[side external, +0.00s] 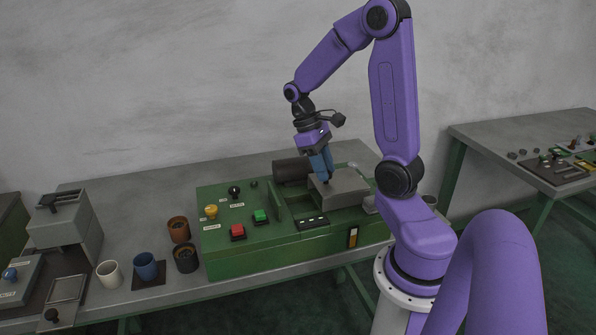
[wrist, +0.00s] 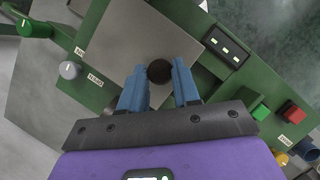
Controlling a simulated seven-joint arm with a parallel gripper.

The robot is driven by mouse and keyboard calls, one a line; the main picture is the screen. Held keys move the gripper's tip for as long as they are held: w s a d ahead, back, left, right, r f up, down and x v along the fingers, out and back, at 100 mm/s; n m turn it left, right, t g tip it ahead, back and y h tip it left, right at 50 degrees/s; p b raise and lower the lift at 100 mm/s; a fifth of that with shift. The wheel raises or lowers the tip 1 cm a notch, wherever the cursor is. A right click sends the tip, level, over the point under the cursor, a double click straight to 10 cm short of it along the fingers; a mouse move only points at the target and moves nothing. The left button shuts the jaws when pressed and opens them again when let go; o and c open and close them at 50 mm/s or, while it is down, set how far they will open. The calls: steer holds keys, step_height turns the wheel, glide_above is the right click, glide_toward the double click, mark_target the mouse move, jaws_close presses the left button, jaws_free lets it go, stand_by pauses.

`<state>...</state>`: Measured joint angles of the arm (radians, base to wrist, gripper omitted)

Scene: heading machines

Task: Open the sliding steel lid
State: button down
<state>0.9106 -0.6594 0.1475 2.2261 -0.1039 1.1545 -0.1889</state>
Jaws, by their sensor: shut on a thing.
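The steel lid (side external: 348,189) is a flat grey plate on the right part of the green machine (side external: 235,258). In the wrist view the lid (wrist: 115,40) fills the upper middle, with a dark round knob (wrist: 159,71) on it. My gripper (side external: 327,181) points down at the lid from above. In the wrist view its blue fingers (wrist: 159,78) stand on either side of the knob and are shut on it. The fingers and the camera angle hide part of the lid. I cannot tell how far the lid has slid.
A dark cylinder (side external: 291,172) lies behind the lid. Red (side external: 237,232) and green (side external: 261,216) buttons, a yellow knob (side external: 211,211) and a black knob (side external: 235,191) are on the machine's left. Several cups, including a blue one (side external: 146,266), stand left of the machine.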

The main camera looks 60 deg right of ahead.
steer(key=shift+s+d, duration=0.85)
steer(key=shift+d, duration=0.1)
steer(key=c, duration=0.8)
jaws_free()
steer(key=shift+r, duration=0.1)
steer(key=v, duration=1.7)
steer(key=shift+r, duration=0.2)
steer(key=shift+a+f, duration=0.1)
steer(key=shift+a, duration=0.05)
